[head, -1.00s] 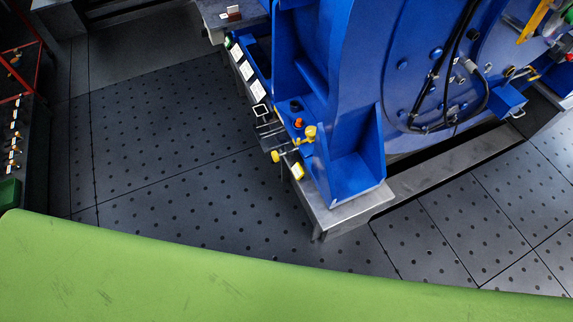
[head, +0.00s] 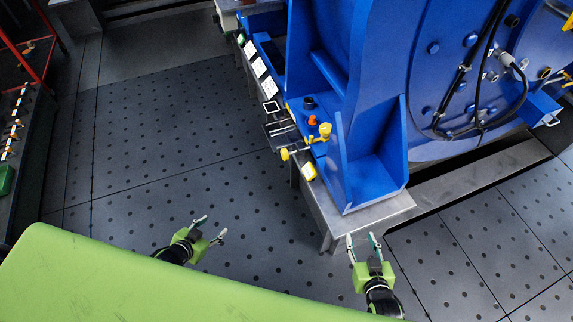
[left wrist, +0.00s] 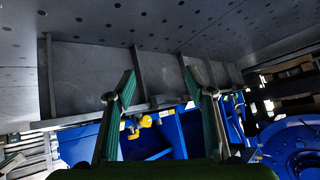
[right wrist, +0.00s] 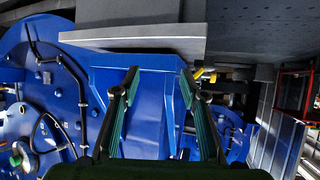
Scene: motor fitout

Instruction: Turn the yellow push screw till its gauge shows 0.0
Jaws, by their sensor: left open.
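The yellow push screw (head: 286,154) sticks out to the left at the foot of the blue motor housing. A yellow knob-like part (head: 325,130) stands just behind it. My left gripper (head: 211,227) is open and empty over the floor, left of and nearer than the screw. My right gripper (head: 361,241) is open and empty by the base's near corner. A yellow part (left wrist: 146,121) shows between the left wrist fingers. Yellow also shows at the right wrist (right wrist: 199,74).
The blue housing (head: 375,155) stands on a grey metal base (head: 385,208). An orange knob (head: 312,120) and several white labels line its left side. A red-framed rack (head: 25,55) stands far left. The dotted floor (head: 170,140) between them is clear.

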